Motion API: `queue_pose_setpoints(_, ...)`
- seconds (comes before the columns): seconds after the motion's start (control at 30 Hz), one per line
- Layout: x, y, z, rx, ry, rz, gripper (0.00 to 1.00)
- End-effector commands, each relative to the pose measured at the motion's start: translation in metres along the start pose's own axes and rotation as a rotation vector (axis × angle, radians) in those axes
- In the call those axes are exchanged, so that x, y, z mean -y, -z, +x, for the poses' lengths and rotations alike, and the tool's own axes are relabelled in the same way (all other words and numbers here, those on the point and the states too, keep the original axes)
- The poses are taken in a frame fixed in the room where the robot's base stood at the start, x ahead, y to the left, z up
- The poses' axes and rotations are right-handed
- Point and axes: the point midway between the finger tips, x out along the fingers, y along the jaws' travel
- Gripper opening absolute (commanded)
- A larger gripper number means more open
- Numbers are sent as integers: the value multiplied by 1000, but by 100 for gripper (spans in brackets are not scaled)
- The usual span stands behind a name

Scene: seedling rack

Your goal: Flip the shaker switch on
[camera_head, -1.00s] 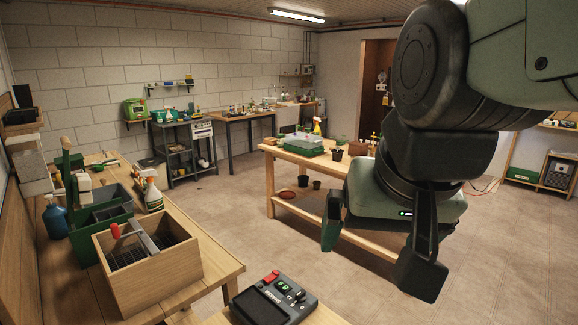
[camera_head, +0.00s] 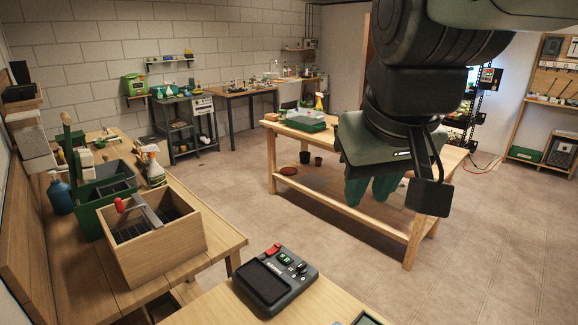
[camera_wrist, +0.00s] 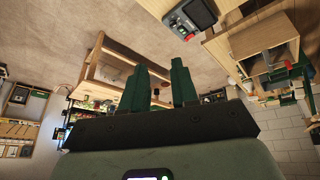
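A dark grey device (camera_head: 275,281) with a black flat pad, a red switch (camera_head: 273,249), a small green display and knobs sits on the near wooden bench. It looks like the shaker, but its label is too small to read. The switch's setting cannot be told. The device also shows at the top of the wrist view (camera_wrist: 190,17). My gripper (camera_head: 370,200) hangs in the air to the right of and beyond the device, well apart from it. In the wrist view its two green fingers (camera_wrist: 160,68) stand apart with nothing between them.
A wooden box (camera_head: 155,250) with a red-handled lever stands left of the device, beside a green caddy (camera_head: 98,215) and spray bottle. A wooden table (camera_head: 415,235) with pots stands behind my gripper. A rack with a red-and-black box (camera_head: 489,78) is at right. The floor between is open.

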Motion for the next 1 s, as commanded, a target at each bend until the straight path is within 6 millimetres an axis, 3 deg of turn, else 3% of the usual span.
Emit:
queue_pose_setpoints(0.03, 1, 18, 10, 14, 5, -29, 20)
queue_pose_setpoints(0.17, 4, 59, 34, 34, 18, -104, 0)
queue_pose_setpoints(0.37, 14, 116, 86, 60, 48, -215, 0)
queue_pose_setpoints(0.5, 23, 150, 130, 76, 76, -289, 0)
queue_pose_setpoints(0.8, 49, 198, 246, 101, 150, -429, 0)
queue_pose_setpoints(1.0, 67, 209, 326, 111, 200, -502, 0)
